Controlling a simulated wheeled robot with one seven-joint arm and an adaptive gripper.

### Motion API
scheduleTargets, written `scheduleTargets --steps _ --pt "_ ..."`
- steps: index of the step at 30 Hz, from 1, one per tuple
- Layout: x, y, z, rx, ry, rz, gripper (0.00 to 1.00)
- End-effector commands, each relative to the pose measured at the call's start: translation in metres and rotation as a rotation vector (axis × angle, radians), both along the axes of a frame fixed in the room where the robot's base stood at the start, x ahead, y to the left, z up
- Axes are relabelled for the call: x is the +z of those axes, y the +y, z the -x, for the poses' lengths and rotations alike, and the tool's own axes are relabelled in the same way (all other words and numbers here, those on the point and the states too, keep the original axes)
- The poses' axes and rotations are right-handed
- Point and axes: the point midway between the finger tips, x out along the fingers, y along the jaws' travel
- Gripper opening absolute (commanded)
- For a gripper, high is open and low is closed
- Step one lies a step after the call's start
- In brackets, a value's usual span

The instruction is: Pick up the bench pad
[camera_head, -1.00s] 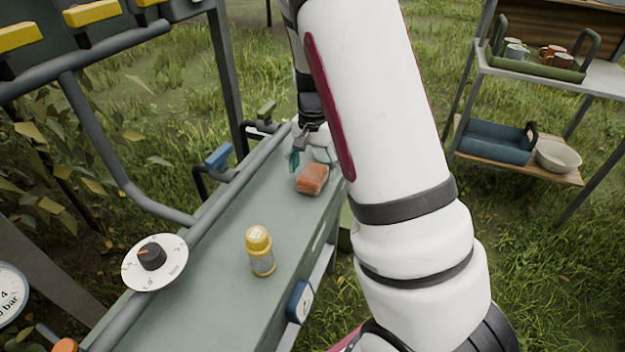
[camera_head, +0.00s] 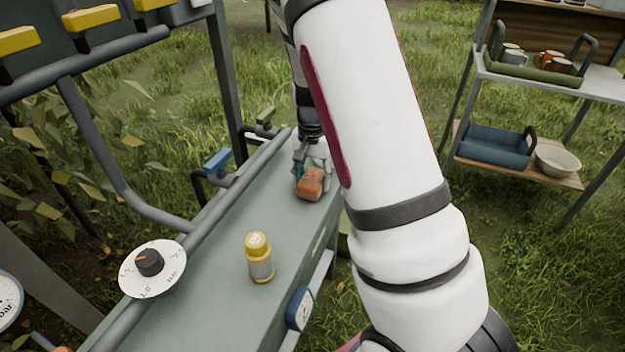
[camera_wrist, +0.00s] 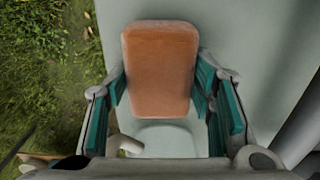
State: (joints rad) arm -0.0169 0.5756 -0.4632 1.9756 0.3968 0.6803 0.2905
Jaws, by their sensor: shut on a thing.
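The bench pad (camera_head: 310,184) is a small orange-brown block near the far end of the grey-green bench (camera_head: 215,255). In the wrist view the pad (camera_wrist: 160,68) stands between the teal-lined fingers of my gripper (camera_wrist: 168,88). My gripper (camera_head: 310,170) is shut on the pad, with one finger at each side. Part of the pad is hidden behind the fingers in the head view. I cannot tell whether the pad touches the bench top.
A yellow-capped bottle (camera_head: 259,257) stands on the bench nearer to me. A rail with a blue-handled valve (camera_head: 217,160) runs along the left edge. A shelf (camera_head: 600,78) with a green tray of mugs, a blue tray and a bowl stands at right.

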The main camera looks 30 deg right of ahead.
Motion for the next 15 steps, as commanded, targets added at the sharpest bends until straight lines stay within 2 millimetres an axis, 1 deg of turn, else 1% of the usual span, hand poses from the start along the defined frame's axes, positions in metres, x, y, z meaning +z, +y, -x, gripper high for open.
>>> scheduleTargets --steps 5,10,15 --pt "0.014 0.0 0.0 0.002 -0.001 0.0 0.3" --pt "0.037 0.0 -0.001 0.001 -0.004 0.0 0.3" --pt "0.039 0.005 0.036 -0.002 -0.001 -0.002 0.3"
